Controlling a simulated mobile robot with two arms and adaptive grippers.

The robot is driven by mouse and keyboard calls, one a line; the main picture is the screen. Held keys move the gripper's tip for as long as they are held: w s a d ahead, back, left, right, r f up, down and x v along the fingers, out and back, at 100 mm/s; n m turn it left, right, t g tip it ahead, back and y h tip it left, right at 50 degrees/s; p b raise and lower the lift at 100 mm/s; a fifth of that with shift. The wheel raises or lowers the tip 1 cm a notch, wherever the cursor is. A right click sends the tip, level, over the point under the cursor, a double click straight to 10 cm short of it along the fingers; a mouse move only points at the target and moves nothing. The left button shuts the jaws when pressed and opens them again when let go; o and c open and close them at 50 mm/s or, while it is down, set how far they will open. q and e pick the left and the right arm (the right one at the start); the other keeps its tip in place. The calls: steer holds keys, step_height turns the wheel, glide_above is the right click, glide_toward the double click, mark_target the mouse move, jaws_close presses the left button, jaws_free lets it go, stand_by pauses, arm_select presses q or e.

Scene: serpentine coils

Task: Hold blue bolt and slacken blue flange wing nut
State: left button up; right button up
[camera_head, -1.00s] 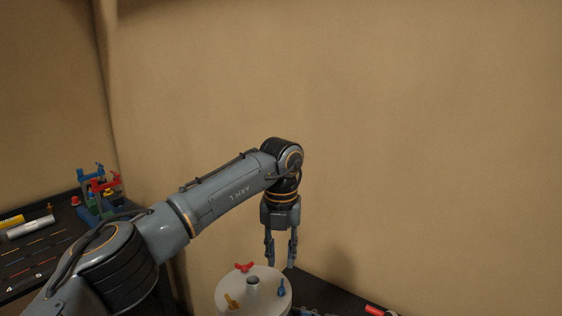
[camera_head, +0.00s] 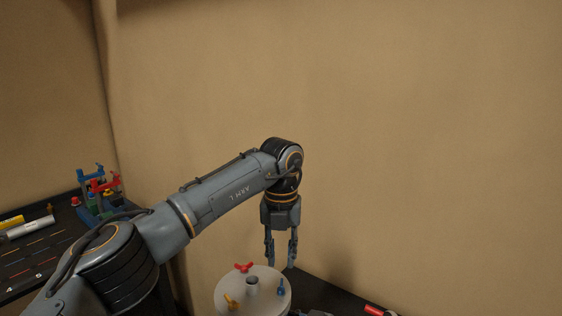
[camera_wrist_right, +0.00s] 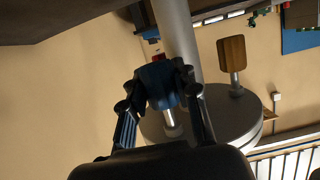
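The bolt's silver shank (camera_wrist_right: 171,121) runs toward the grey flange disc (camera_wrist_right: 222,122).
A grey pipe (camera_wrist_right: 175,32) rises beside the bolt in the right wrist view. A dark table (camera_head: 325,290) behind the flange holds a red-tipped item (camera_head: 375,310). At left, another dark table has red and blue stands (camera_head: 105,185) and cylinders (camera_head: 28,228). The beige wall is bare.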

mark_target(281, 284)
stand_by(0.3)
arm_select(q)
steer(key=shift+f, duration=3.5)
jaws_close()
